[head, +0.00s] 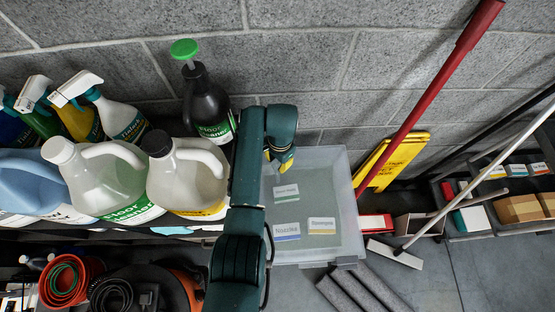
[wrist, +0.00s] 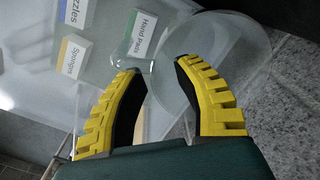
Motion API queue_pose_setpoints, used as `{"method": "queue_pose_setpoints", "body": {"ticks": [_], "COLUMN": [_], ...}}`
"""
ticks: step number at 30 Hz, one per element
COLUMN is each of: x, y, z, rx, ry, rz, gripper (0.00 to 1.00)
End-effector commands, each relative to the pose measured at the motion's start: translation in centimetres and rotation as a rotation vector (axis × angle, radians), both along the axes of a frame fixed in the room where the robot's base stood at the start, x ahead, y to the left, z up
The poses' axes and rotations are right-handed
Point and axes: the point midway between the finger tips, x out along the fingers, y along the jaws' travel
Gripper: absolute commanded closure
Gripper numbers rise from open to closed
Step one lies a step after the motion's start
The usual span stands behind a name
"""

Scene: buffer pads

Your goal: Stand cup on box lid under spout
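A clear, see-through cup (wrist: 235,75) shows faintly in the wrist view, around and beyond my fingertips. My gripper (wrist: 160,70) has two yellow fingers with dark inner faces, set apart with the cup between them; the finger contact is hard to see through the clear wall. In the head view my gripper (head: 279,165) hangs over the back left part of a translucent box lid (head: 333,185); the cup cannot be made out there. The lid also shows in the wrist view (wrist: 110,25). I cannot clearly make out a spout above it.
White labels, such as Sponges (head: 321,226), show on the lid. Left of my arm stand a black pump bottle (head: 207,105) with a green top, white jugs (head: 187,178) and spray bottles (head: 115,118). A block wall is behind. A red pole (head: 430,90) and yellow sign (head: 400,160) stand right.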

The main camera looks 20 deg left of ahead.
Motion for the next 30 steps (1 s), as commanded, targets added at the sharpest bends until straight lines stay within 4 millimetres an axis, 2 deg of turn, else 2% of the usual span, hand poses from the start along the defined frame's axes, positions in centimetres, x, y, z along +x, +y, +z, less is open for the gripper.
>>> {"method": "queue_pose_setpoints", "body": {"ticks": [7, 10, 14, 22, 25, 30], "x": [0.0, 0.1, 0.2, 0.4, 0.5, 0.5], "y": [0.0, 0.0, -0.1, -0.3, -0.4, -0.4], "z": [0.1, 0.8, 3.2, 9.8, 11.3, 12.3], "rx": [0.000, 0.001, 0.002, 0.002, 0.001, 0.000], "ry": [-0.001, -0.003, -0.004, -0.004, -0.003, 0.000], "rz": [0.000, 0.000, 0.000, 0.000, 0.000, 0.000], "gripper": [0.67, 0.67, 0.67, 0.67, 0.67, 0.67]}}
